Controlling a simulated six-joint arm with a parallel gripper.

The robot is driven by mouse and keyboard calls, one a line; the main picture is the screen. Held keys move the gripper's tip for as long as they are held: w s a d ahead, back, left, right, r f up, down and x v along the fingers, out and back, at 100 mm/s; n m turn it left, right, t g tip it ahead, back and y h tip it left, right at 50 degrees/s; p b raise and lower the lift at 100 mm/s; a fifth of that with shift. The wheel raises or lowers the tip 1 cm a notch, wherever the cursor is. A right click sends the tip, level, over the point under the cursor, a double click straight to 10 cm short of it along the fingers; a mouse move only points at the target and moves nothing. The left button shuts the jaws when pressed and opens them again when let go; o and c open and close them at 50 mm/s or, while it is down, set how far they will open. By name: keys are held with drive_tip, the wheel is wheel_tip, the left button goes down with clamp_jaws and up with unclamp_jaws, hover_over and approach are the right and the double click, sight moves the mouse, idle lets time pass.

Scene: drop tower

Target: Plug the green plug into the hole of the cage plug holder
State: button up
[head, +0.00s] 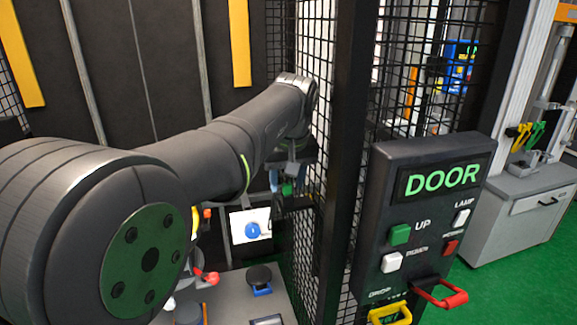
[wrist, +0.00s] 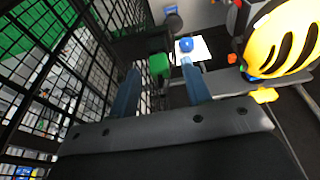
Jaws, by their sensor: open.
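The green plug (wrist: 159,64) is a small green block at the cage mesh. In the wrist view it lies between and slightly beyond the tips of my gripper's two blue-grey fingers (wrist: 160,72). The fingers are apart, with visible gaps on both sides of the plug. In the head view the green plug (head: 287,189) shows small beneath my wrist, and my gripper (head: 280,178) is mostly hidden by the arm. A dark bracket (wrist: 138,46) on the cage, next to the plug, may be the cage plug holder. Its hole cannot be made out.
Black cage mesh (head: 318,120) rises close beside my gripper. A DOOR panel (head: 425,215) with buttons and red and yellow handles stands outside it at right. A yellow-black striped object (wrist: 283,38) is at the wrist view's right. A white card with a blue knob (head: 251,226) lies below.

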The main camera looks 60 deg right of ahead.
drive_tip(key=v, duration=1.7)
drive_tip(key=x, duration=1.7)
drive_tip(key=shift+f, duration=0.15)
drive_tip(key=shift+r, duration=0.2)
